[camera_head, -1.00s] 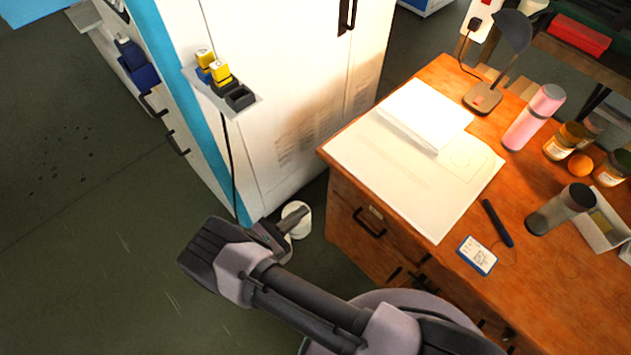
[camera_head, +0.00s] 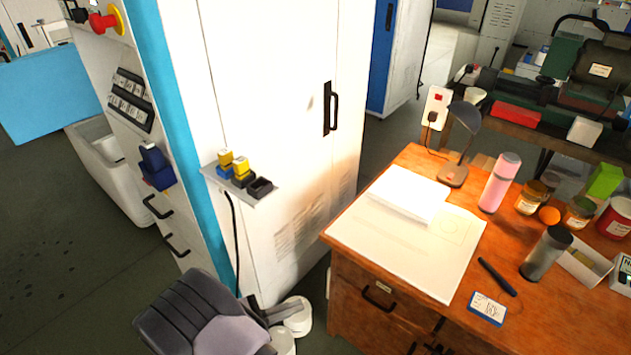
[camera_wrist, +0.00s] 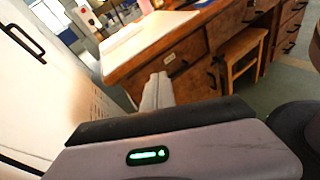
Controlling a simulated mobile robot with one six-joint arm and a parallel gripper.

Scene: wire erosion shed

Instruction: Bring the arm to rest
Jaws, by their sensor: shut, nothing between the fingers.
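My gripper (camera_head: 294,309) shows low in the head view, at the end of my dark and grey wrist at the bottom edge. Its slim fingers point right, in front of the white cabinet's foot and left of the wooden desk (camera_head: 350,311). In the wrist view the pale fingers (camera_wrist: 158,92) are together, with nothing between them, and point towards the desk's drawer front. Most of my arm is out of the head view.
A tall white cabinet (camera_head: 285,110) stands left of the desk, with a small shelf (camera_head: 262,196) of stamps jutting out. White round containers (camera_head: 299,318) stand on the floor by my gripper. The desk carries papers, a lamp (camera_head: 455,165) and a pink bottle (camera_head: 500,183). Open floor (camera_head: 60,270) lies left.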

